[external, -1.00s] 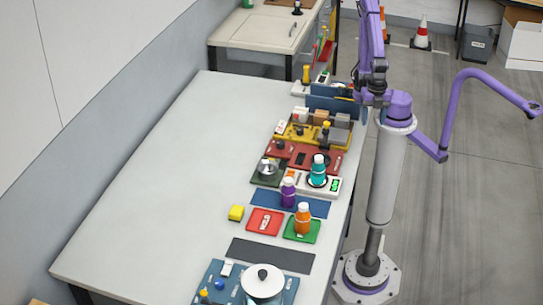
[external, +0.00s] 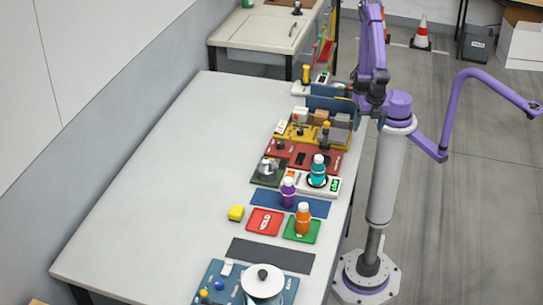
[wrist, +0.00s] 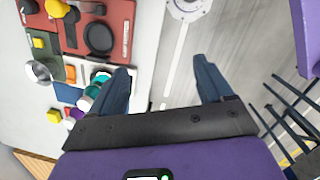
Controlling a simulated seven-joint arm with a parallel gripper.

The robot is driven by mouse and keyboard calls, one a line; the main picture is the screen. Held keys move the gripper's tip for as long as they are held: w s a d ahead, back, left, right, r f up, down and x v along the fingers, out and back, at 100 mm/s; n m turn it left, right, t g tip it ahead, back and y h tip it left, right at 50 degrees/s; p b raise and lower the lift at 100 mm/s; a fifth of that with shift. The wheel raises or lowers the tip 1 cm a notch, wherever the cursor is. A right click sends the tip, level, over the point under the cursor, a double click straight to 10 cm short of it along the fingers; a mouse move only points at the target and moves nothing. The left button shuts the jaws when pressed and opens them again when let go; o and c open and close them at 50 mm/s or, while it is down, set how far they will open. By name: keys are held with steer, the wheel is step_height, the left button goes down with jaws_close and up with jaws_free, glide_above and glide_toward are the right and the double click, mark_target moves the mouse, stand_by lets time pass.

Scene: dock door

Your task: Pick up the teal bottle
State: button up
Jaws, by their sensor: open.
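The teal bottle (external: 318,169) with a white cap stands upright on the round black pad of a white device (external: 333,187) with a green display, near the table's right edge. In the wrist view the teal bottle (wrist: 102,78) shows at the left, partly hidden behind my left finger. My gripper (wrist: 163,88) is open and empty, its fingers wide apart. It hangs over the table's edge and the floor, to the side of the bottle, not touching it. In the external view my fingers cannot be made out clearly.
A purple bottle (external: 288,192) and an orange bottle (external: 303,219) stand nearer the camera. A red tray (external: 292,154), a dark green tray with a metal pot (external: 268,167) and a yellow tray lie around or behind the teal bottle. The table's left half (external: 180,170) is clear.

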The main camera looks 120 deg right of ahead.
steer(key=w+a+f+n+h, duration=0.3)
steer(key=w+a+f+h, duration=0.2)
steer(key=w+a+h, duration=0.45)
steer(key=n+t+h, duration=0.4)
steer(key=h, duration=0.2)
glide_toward(323, 175)
steer(key=x, duration=0.9)
steer(key=shift+s+f, duration=0.1)
steer(key=shift+x, duration=2.55)
steer(key=shift+r, duration=0.25)
steer(key=c, duration=1.3)
